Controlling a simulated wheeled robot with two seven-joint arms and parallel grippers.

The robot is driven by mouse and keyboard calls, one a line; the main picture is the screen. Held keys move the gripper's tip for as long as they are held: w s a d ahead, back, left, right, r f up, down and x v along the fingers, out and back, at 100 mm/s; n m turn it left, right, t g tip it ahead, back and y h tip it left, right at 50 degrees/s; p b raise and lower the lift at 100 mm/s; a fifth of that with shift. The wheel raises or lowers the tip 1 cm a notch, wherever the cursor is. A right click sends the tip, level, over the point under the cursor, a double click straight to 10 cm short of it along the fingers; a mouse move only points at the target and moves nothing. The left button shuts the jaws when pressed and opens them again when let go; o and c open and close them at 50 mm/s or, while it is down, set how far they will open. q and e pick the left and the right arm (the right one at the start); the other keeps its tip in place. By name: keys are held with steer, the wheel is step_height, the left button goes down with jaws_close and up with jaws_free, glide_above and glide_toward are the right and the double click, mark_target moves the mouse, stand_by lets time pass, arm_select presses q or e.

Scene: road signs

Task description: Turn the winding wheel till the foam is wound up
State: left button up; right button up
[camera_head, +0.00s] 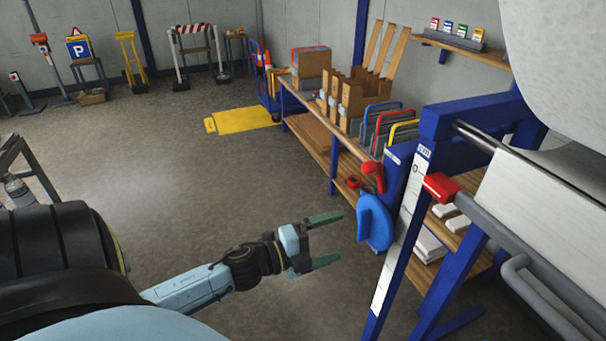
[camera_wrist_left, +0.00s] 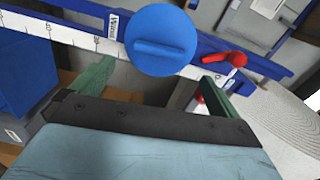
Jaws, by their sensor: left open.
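A blue round wheel (camera_head: 375,222) sits at the near end of the blue frame on the right; the left wrist view shows its face (camera_wrist_left: 160,40) with a raised bar across it. White foam sheet (camera_head: 530,205) hangs over the frame at the right, below a large pale roll (camera_head: 565,45); a pale ridged surface (camera_wrist_left: 275,125) fills the right of the left wrist view. My left gripper (camera_head: 338,237) is open and empty, just left of the wheel and apart from it. Its green fingers (camera_wrist_left: 158,75) point toward the wheel. My right gripper is out of view.
A red lever (camera_head: 374,174) sticks out above the wheel and also shows in the left wrist view (camera_wrist_left: 230,59). A white measuring strip (camera_head: 398,240) runs down the frame. A workbench (camera_head: 310,105) with boxes stands behind. The floor (camera_head: 190,165) is clear to the left.

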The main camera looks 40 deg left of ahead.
arm_select(q)
steer(key=v, duration=0.7)
steer(key=shift+b, duration=0.35)
steer(key=s+a+f+n+g+y+b, duration=0.2)
steer(key=s+f+n+g+y, duration=0.3)
steer(key=f, duration=1)
steer(key=s+a+f+n+y+b, duration=0.15)
steer(key=f+n, duration=0.55)
steer(key=f, duration=0.8)
steer(key=s+d+f+n+g+b, duration=0.1)
steer(key=s+d+f+n+g, duration=0.2)
steer(key=s+f, duration=0.8)
steer(key=s+d+f+n+g+b, duration=0.1)
steer(key=s+d+f+n+g, duration=0.3)
steer(key=s+d+f+g, duration=0.3)
steer(key=s+d+f, duration=0.2)
steer(key=s+f, duration=0.3)
steer(key=s, duration=0.2)
steer(key=shift+d+g+b, duration=0.25)
steer(key=shift+g+b, duration=0.05)
steer(key=shift+w+f+y, duration=0.1)
steer(key=shift+f+y, duration=0.05)
steer(key=shift+y, duration=0.1)
